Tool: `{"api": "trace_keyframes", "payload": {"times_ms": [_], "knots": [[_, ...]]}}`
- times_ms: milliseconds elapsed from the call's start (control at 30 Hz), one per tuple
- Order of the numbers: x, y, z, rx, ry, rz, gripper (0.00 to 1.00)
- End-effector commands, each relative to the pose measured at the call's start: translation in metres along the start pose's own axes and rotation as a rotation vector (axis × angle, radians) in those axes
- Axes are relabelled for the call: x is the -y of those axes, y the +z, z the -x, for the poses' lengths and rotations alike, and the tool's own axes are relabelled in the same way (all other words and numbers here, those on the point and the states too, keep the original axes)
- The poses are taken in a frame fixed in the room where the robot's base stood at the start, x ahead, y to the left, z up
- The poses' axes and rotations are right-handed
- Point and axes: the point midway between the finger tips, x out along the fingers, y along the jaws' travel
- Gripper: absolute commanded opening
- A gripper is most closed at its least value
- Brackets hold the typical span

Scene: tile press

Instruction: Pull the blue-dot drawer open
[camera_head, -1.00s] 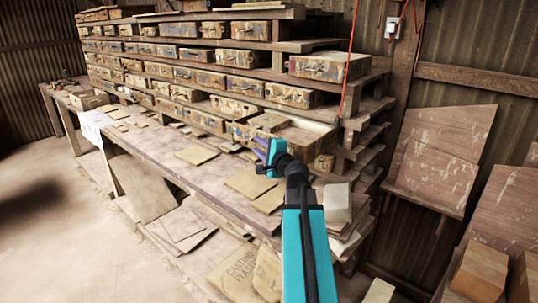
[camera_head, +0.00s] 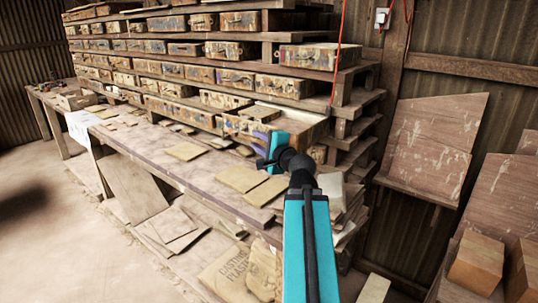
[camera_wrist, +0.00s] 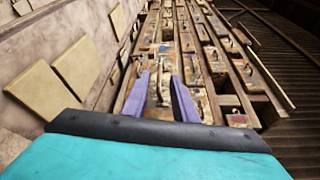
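My gripper (camera_wrist: 160,100) has two purple fingers spread apart, with an open gap between them. In the head view my gripper (camera_head: 260,143) is in front of the lowest drawer row at its right end, close to the end drawer (camera_head: 234,126). In the wrist view a worn drawer front (camera_wrist: 159,98) shows between the fingers; I cannot tell whether they touch it. Several drawers have small coloured marks. A bluish mark shows on a middle-row drawer (camera_head: 235,79), but I cannot tell for sure which drawer is the blue-dot one.
A long workbench (camera_head: 160,160) runs below the drawer rack, with flat tiles (camera_head: 241,178) on it. A red cord (camera_head: 338,50) hangs by the rack's right post. Large boards (camera_head: 432,140) lean on the right wall. The floor at left is clear.

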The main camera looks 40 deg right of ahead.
Motion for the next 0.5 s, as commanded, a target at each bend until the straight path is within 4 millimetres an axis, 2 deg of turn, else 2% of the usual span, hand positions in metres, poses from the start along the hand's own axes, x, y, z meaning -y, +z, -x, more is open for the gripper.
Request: {"api": "trace_keyframes", "payload": {"times_ms": [500], "knots": [[-0.0028,-0.0004,0.01,0.001,-0.002,0.002,0.26]]}}
